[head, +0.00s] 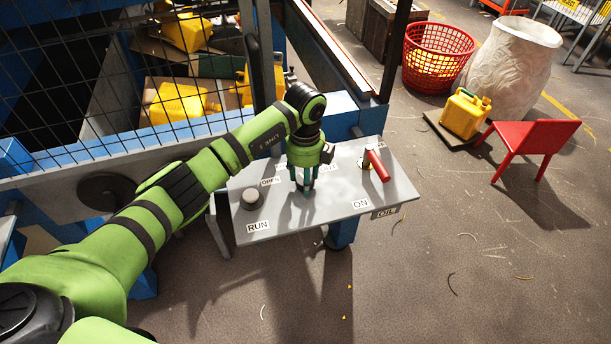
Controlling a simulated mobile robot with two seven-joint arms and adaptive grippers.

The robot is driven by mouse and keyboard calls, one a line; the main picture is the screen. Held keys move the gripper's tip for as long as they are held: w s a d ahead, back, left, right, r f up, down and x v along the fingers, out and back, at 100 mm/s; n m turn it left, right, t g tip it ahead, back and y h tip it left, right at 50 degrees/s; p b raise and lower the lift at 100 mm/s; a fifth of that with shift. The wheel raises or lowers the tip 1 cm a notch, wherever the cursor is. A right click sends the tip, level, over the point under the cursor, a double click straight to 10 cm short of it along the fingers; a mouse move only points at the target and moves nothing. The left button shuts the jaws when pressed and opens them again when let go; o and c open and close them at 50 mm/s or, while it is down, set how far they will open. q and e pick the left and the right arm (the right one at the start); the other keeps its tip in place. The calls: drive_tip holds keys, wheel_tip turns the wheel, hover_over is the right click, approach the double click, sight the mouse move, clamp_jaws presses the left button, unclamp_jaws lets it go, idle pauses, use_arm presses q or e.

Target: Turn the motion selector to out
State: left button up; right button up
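A grey control panel (285,222) stands in front of the blue machine. My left gripper (304,188) points down at the middle of the panel, its fingertips at or just above the surface. The gripper hides what is beneath it, so I cannot see the motion selector clearly or tell whether it is held. Small labels sit beside the gripper; the left one reads OPEN (270,181), the right one is partly hidden. My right gripper is out of view.
A round grey button (250,198) is above the RUN label (258,226). A mesh fence (100,90) stands behind, with yellow jerry cans (178,103) beyond it. A red chair (535,140), red basket (437,55) and another yellow can (465,115) stand right. The floor in front is mostly clear.

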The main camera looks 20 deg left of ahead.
use_arm(q)
drive_tip(key=shift+d, duration=0.25)
drive_tip(key=shift+f+m+b, duration=0.15)
drive_tip(key=shift+m+b, duration=0.4)
drive_tip(key=shift+m, duration=0.05)
drive_tip(key=m+b, duration=0.3)
drive_tip(key=m, duration=0.1)
drive_tip(key=shift+s+f, duration=0.1)
drive_tip(key=shift+f, duration=0.05)
drive_tip(key=m+b, duration=0.3)
drive_tip(key=shift+a+f+m, duration=0.1)
drive_tip(key=shift+a+m, duration=0.05)
drive_tip(key=shift+m, duration=0.25)
drive_tip(key=m+b, duration=0.3)
drive_tip(key=shift+s+a+m, duration=0.1)
drive_tip(key=shift+m, duration=0.2)
drive_tip(key=shift+a+m+b, duration=0.1)
drive_tip(key=shift+m+b, duration=0.9)
drive_tip(key=shift+m, duration=0.6)
